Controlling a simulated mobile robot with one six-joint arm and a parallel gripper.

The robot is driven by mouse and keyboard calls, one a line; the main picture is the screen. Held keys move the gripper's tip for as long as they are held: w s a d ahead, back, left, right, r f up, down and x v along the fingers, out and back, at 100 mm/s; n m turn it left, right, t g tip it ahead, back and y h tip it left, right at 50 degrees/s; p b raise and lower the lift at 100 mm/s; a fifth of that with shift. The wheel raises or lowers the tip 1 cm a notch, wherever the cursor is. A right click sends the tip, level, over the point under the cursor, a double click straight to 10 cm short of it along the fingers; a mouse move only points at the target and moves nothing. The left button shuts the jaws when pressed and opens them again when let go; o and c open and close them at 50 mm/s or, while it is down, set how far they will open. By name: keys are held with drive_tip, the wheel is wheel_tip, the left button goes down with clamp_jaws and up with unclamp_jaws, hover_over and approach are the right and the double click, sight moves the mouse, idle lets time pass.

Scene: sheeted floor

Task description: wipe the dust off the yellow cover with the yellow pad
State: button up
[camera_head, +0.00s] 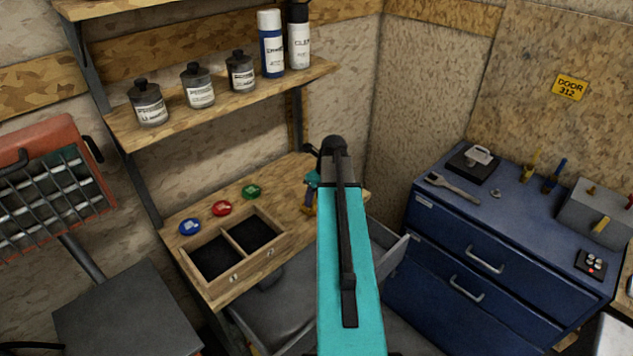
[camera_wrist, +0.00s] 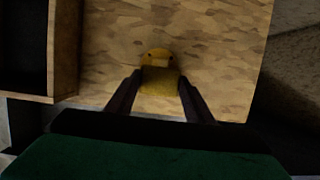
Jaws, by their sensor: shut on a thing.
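My gripper (camera_wrist: 160,79) is shut on the yellow pad (camera_wrist: 160,86), a small block between its two dark fingers in the wrist view. A rounded yellow piece (camera_wrist: 158,55) with two dark spots shows just beyond the pad, above the wooden bench top. I cannot tell whether that piece belongs to the pad or is the yellow cover. I cannot tell from this view whether the pad touches the wood. In the head view my arm hides most of the gripper, with a bit of yellow left of the arm. No dust is clear in either view.
The wooden bench (camera_head: 290,185) carries a two-compartment tray (camera_head: 232,272) and several coloured discs, the red one (camera_head: 222,208) in the middle. A grey drawer (camera_head: 390,242) stands open. A blue cabinet (camera_head: 440,232) with tools is at right. A yellow sign (camera_head: 570,87) hangs on the wall.

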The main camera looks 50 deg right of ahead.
drive_tip(key=shift+w+a+r, duration=0.15)
drive_tip(key=shift+r, duration=0.3)
wheel_tip(320, 180, up, 3)
drive_tip(key=shift+f+p, duration=0.1)
drive_tip(key=shift+p, duration=1.1)
drive_tip(key=shift+r, duration=1.2)
